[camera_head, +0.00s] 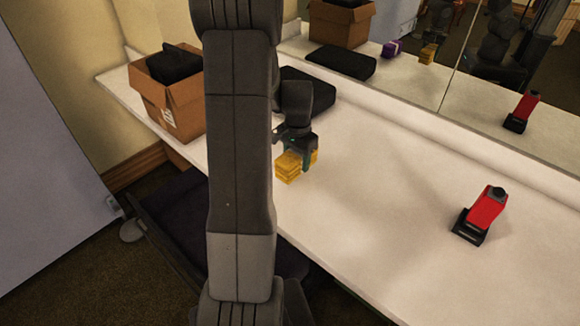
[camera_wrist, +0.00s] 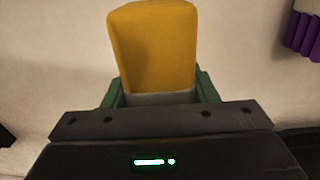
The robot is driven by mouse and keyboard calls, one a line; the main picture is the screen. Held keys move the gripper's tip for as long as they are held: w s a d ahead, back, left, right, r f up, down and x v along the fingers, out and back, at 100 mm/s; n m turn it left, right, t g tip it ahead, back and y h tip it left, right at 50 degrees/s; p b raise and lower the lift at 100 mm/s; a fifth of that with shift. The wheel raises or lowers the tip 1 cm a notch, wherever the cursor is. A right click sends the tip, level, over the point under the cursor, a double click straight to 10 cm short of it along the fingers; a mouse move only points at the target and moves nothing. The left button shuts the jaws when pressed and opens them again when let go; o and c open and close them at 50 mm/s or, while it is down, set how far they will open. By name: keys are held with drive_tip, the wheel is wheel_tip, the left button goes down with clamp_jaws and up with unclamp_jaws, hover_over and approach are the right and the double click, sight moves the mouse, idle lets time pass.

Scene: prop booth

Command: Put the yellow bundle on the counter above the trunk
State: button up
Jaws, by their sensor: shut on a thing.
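The yellow bundle (camera_head: 288,168) is in my gripper (camera_head: 297,153), over the white counter (camera_head: 365,205) near its front edge. I cannot tell whether its underside touches the counter. In the wrist view the yellow bundle (camera_wrist: 153,45) stands out between the green fingertips of my gripper (camera_wrist: 158,92), which are shut on it. A dark, low trunk (camera_head: 175,218) sits on the floor under the counter, to the left. My arm and the counter hide part of it.
An open cardboard box (camera_head: 178,112) with a dark thing inside stands at the counter's left end. A black flat item (camera_head: 312,92) lies behind my gripper. A red-and-black object (camera_head: 486,210) stands to the right. A purple thing (camera_wrist: 303,33) shows in the wrist view. A mirror (camera_head: 410,95) runs behind.

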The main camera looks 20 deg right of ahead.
drive_tip(key=shift+f, duration=3.05)
drive_tip(key=shift+f, duration=0.25)
drive_tip(key=o, duration=1.1)
drive_tip(key=shift+r, duration=0.1)
wheel_tip(320, 180, up, 12)
drive_tip(key=shift+r, duration=0.15)
